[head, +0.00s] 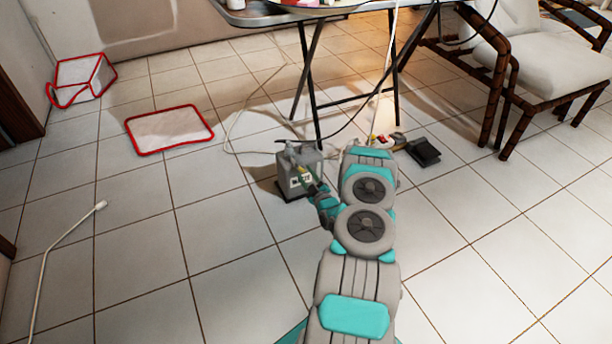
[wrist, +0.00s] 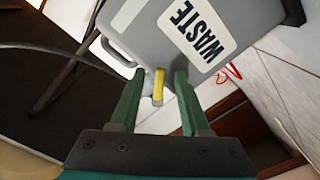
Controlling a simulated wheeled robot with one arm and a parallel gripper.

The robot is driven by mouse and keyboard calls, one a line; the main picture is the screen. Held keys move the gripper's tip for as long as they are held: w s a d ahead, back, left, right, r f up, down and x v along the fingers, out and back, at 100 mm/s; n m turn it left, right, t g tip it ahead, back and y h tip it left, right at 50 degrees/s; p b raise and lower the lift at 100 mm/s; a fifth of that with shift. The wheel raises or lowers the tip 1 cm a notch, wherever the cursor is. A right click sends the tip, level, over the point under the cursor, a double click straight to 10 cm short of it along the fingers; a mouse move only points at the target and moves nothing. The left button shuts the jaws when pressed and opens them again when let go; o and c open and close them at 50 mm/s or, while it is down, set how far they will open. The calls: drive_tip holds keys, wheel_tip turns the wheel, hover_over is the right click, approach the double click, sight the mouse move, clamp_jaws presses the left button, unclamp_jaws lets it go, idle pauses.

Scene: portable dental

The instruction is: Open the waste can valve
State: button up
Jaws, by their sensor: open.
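The waste can (head: 296,176) is a small grey box on the tiled floor, left of the folding table's legs. In the wrist view the can (wrist: 160,35) fills the top, with a white label reading WASTE. Its yellow valve (wrist: 158,85) sticks out from the can's edge towards my gripper. My gripper (wrist: 157,82) is open, with one green finger on each side of the yellow valve. I cannot tell whether either finger touches it. In the head view my gripper (head: 310,182) is at the can, and my arm partly hides the area.
A folding table (head: 270,17) stands behind the can. A foot pedal (head: 423,152) and cables lie to the right. A red-edged white lid (head: 170,130) and box (head: 85,76) are at the left. A chair (head: 545,65) is at the right. Floor in front is mostly clear.

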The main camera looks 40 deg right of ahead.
drive_tip(key=shift+c, duration=0.3)
clamp_jaws()
idle(0.5)
drive_tip(key=shift+w+a+f+m, duration=0.15)
drive_tip(key=shift+a+m, duration=0.15)
drive_tip(key=shift+m, duration=0.7)
drive_tip(key=shift+a+f+m, duration=0.1)
drive_tip(key=shift+a+m, duration=0.2)
drive_tip(key=shift+m, duration=0.7)
drive_tip(key=shift+w+a+f+m, duration=0.15)
drive_tip(key=shift+a+m, duration=0.15)
drive_tip(key=shift+m, duration=0.7)
drive_tip(key=shift+o, duration=0.3)
unclamp_jaws()
